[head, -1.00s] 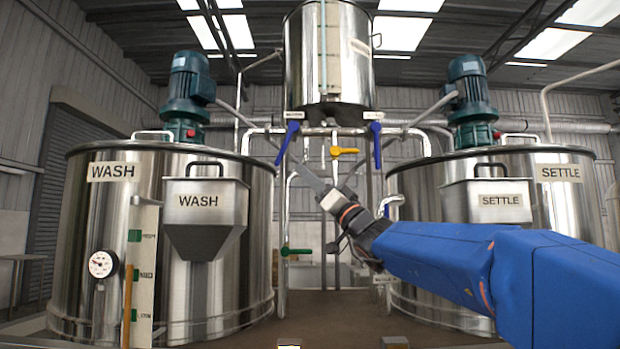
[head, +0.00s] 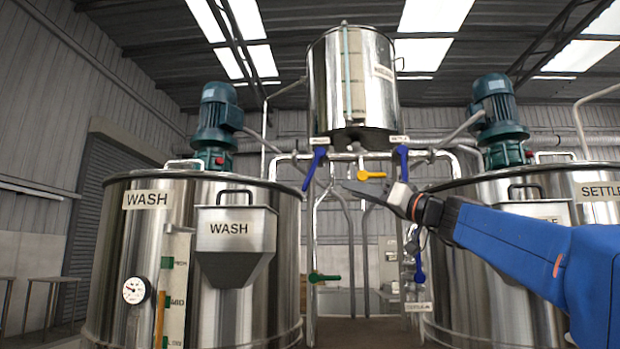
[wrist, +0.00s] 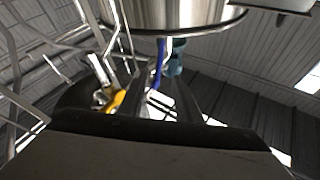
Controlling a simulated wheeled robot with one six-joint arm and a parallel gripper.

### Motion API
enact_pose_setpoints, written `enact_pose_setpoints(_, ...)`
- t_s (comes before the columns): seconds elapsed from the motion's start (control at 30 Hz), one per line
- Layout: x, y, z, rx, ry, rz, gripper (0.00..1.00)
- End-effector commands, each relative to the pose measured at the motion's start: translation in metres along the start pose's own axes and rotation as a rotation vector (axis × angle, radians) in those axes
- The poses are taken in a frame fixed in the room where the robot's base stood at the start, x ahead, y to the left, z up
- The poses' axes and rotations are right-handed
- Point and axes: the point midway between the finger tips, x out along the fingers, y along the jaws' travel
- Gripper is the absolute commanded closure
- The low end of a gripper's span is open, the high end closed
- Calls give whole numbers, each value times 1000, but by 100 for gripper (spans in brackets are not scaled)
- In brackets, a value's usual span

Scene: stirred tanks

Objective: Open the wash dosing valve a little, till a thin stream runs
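Two blue valve levers hang under the steel overhead tank (head: 352,85). The left lever (head: 314,170) slants down to the left; the right lever (head: 402,163) hangs nearly straight down. Small labels sit above both, too small to read, so I cannot confirm which one is the wash dosing valve; the left one is on the WASH tank (head: 120,250) side. No stream shows. My gripper (head: 348,187) points left, to the right of the left lever and just below a yellow lever (head: 371,176), apparently apart from the left lever. Its finger opening is unclear. The wrist view shows a blue lever (wrist: 159,65) beyond it.
The yellow lever also shows in the wrist view (wrist: 116,101). A green lever (head: 323,277) and another blue lever (head: 419,270) sit lower on the pipes. A WASH hopper (head: 236,250) fronts the left tank. The SETTLE tank (head: 465,275) stands right, partly behind my arm.

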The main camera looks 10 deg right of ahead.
Motion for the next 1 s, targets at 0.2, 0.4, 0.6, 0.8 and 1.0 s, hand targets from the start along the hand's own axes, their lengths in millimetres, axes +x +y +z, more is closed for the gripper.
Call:
enact_pose_setpoints(0.2, 20, 0, 1, 1, -2, -3, 69)
enact_pose_setpoints(0.4, 51, 0, 1, 2, -1, -4, 69)
enact_pose_setpoints(0.6, 84, 0, 2, 2, -1, -3, 69)
enact_pose_setpoints(0.8, 119, -1, 1, 0, 0, -3, 69)
enact_pose_setpoints(1.0, 150, 0, 1, 0, -1, -3, 69)
